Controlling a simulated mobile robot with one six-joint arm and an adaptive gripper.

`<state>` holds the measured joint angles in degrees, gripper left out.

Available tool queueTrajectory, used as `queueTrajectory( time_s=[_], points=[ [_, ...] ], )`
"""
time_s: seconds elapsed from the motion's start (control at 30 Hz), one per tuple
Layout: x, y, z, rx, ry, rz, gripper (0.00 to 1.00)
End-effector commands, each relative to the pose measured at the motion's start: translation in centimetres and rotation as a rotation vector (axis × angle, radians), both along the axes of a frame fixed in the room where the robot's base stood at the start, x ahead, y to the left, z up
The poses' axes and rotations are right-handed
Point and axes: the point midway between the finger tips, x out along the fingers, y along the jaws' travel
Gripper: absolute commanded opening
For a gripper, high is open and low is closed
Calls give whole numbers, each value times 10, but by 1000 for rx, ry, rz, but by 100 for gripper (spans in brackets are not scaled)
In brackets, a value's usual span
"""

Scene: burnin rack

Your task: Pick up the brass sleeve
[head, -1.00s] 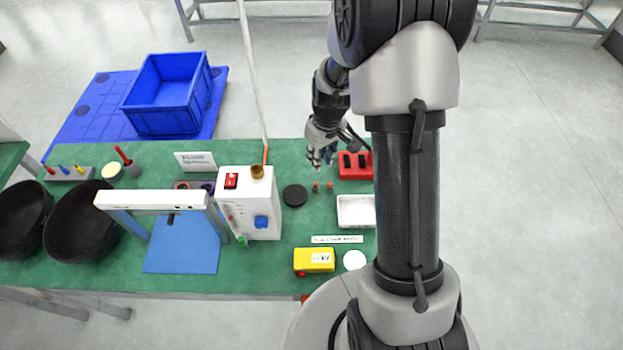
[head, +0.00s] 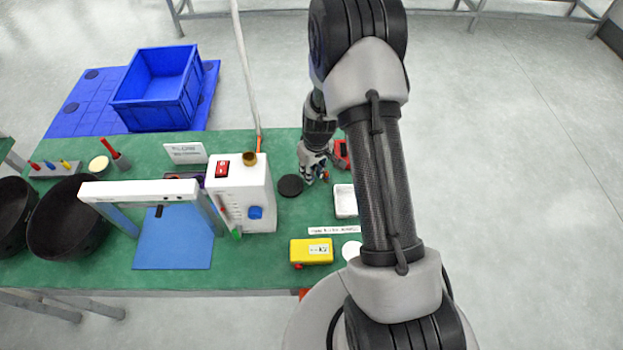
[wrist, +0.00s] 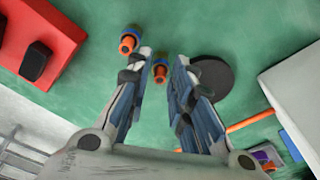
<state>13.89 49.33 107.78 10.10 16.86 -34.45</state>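A brass-coloured round piece (head: 249,159), which looks like the brass sleeve, sits on top of the white box (head: 240,195) in the head view. My gripper (head: 314,176) is to the right of that box, low over the green table and apart from the brass piece. In the wrist view my gripper (wrist: 162,58) is open. A small orange-tipped piece with a blue band (wrist: 160,72) shows between its fingers; I cannot tell whether it is at fingertip height. A second such piece (wrist: 128,41) stands just outside the left finger.
A black disc (head: 290,186) lies left of my gripper. A red block (head: 341,154) is behind it, partly hidden by my arm. A white tray (head: 345,201) and a yellow box (head: 312,251) are nearer. A pale pole rises behind the white box.

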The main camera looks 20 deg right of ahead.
Motion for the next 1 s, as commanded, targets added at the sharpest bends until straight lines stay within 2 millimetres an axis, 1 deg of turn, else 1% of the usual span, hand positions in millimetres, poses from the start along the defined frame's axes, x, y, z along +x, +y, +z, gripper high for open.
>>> queueTrajectory(
  time_s=[0.03,0.13,0.3,0.6,0.87,1.0],
  points=[
    [0,1,-10,0,2,1,21],
    [2,1,-16,0,0,1,21],
    [2,0,-14,-1,-1,1,21],
    [1,0,-14,0,0,0,3],
    [2,0,-13,0,0,0,3],
    [2,0,-5,0,0,0,3]
  ],
)
